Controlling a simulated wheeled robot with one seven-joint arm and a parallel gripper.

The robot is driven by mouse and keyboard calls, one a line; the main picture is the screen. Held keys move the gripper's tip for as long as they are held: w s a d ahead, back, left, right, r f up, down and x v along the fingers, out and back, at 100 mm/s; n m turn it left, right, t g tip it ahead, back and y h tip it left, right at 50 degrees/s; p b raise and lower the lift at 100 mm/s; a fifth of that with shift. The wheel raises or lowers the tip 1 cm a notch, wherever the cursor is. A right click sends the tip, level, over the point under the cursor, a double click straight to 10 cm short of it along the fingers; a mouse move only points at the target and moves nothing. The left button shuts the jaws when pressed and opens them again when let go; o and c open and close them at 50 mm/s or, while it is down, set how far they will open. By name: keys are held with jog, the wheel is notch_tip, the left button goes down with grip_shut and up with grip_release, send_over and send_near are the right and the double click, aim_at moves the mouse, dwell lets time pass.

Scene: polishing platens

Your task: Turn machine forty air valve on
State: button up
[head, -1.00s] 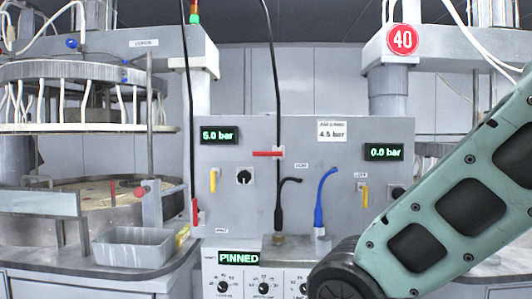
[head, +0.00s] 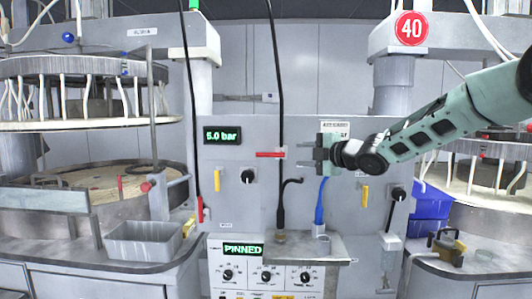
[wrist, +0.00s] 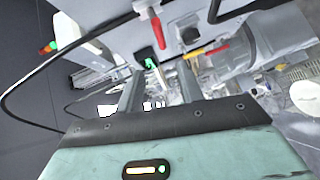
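The grey panel (head: 245,140) stands between two machines, with the red 40 sign (head: 411,28) above its right side. A red lever (head: 270,155) lies horizontal at the panel's middle. Another red lever (head: 200,209) hangs vertical at its left edge. Yellow handles hang at left (head: 217,180) and right (head: 365,194). Which handle is machine forty's air valve I cannot tell. My gripper (head: 313,155) is right of the horizontal lever, apart from it. In the wrist view my gripper (wrist: 160,88) is open and empty. My arm hides the right pressure display.
The left display (head: 222,135) reads 5.0 bar. A black hose (head: 278,100) and a blue hose (head: 320,205) run down the panel near my gripper. A PINNED display (head: 243,250) and several knobs are below. A grey bin (head: 143,242) stands left, a blue bin (head: 430,208) right.

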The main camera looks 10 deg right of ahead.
aim_at(268, 154)
jog(key=p+x, duration=0.5)
jog(key=x, duration=1)
jog(key=shift+w+a+r, duration=0.1)
jog(key=shift+w, duration=0.05)
jog(key=shift+w+a+f+p, duration=0.2)
jog(key=shift+w+a+p, duration=0.1)
jog(key=shift+w+p, duration=0.2)
grip_shut()
